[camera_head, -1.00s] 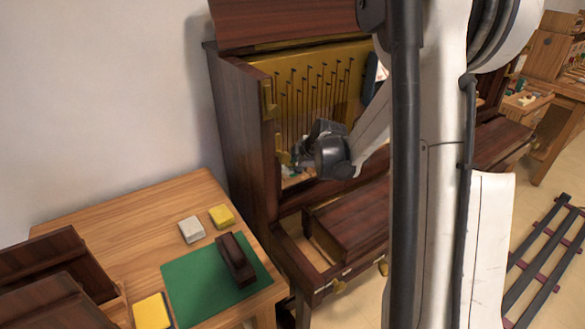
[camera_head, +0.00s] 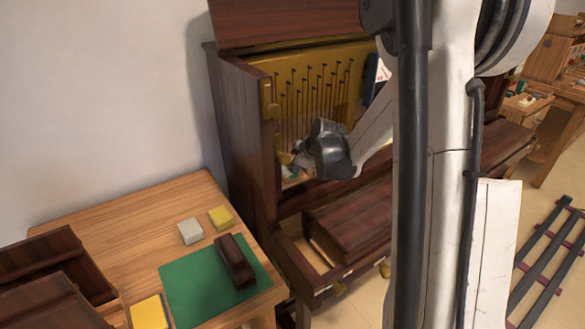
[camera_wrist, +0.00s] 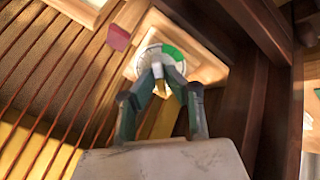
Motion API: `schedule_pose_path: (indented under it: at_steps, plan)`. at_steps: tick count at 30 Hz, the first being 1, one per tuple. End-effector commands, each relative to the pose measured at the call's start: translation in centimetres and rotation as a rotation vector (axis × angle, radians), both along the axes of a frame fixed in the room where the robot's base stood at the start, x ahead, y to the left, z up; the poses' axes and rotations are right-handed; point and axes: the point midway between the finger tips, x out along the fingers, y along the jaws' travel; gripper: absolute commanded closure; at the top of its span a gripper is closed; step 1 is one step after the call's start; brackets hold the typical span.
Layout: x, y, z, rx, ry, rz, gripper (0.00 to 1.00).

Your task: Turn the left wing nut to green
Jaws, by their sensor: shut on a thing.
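In the wrist view my gripper (camera_wrist: 158,75) has its two fingers closed together on a small brass wing nut (camera_wrist: 159,84), mostly hidden between them. Behind it is a round dial (camera_wrist: 148,58) with pale and green (camera_wrist: 175,53) parts, set on a light wooden square. The fingers cover much of the dial, and I cannot tell where the nut points on it. In the head view my gripper (camera_head: 302,156) is inside the open upright piano (camera_head: 238,130), at the lower left of its strings. The nut itself is not clear there.
Piano strings (camera_wrist: 60,50) run beside the dial, with a red block (camera_wrist: 118,37) near it. The piano's dark side and beams are close on the right. A wooden table (camera_head: 110,215) with a green mat (camera_head: 190,285) stands at the left in the head view.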

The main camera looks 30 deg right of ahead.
Motion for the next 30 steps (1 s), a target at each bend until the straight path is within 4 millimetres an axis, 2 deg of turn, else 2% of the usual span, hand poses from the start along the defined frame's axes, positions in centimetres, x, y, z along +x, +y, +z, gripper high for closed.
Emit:
schedule_pose_path:
  at_steps: [5, 15, 26, 30]
  plan:
    - [0.0, 0.09, -0.18, 0.016, 0.004, -0.016, 1.0]
    - [0.0, 0.09, -0.21, 0.199, 0.02, -0.235, 1.0]
    - [0.0, 0.09, -0.18, 0.217, 0.022, -0.256, 1.0]
    - [-0.01, 0.1, -0.26, 0.29, 0.028, -0.343, 1.0]
